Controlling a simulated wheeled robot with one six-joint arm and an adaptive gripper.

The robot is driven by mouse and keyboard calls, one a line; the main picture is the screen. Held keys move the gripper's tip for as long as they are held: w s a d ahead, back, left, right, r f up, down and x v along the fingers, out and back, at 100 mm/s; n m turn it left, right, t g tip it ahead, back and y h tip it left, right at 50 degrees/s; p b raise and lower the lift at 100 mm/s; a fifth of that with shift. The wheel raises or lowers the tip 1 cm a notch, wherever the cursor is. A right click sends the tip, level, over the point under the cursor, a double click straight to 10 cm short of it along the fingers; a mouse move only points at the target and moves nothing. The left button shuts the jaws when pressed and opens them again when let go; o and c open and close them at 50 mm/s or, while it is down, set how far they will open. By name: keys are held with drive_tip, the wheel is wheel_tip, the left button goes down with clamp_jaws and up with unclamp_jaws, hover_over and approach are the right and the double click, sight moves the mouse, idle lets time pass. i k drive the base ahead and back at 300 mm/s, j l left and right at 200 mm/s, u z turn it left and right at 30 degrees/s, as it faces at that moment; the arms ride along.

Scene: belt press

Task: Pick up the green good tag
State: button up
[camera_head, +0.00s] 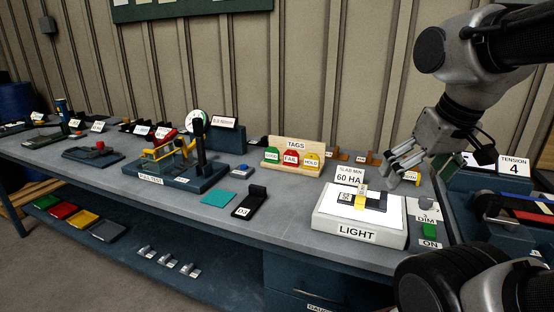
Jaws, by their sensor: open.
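The green good tag (272,155) hangs at the left end of a wooden tag rack (296,145) marked TAGS, in the middle of the bench. A red FAIL tag (291,158) is beside it, and a yellow HOLD tag (311,161) is at the right end of the rack. My gripper (396,175) is open and appears empty. It is to the right of the rack, above the back right of the light box, well apart from the green tag.
The white light box (337,227) stands front right of the rack, with a SLAB MIN card (350,176) behind it. A dark block (251,202) and a teal pad (218,198) lie front left. The wall is close behind.

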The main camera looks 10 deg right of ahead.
sight(272, 154)
drive_tip(key=i+j+z, duration=0.1)
drive_tip(key=j, duration=0.25)
drive_tip(key=i+j, duration=0.2)
drive_tip(key=j, duration=0.2)
drive_tip(key=i+j+z, duration=0.15)
drive_tip(key=j, duration=0.2)
drive_tip(key=i+j, duration=0.15)
drive_tip(key=j, duration=0.25)
drive_tip(key=i+j+z, duration=0.15)
drive_tip(key=j, duration=0.25)
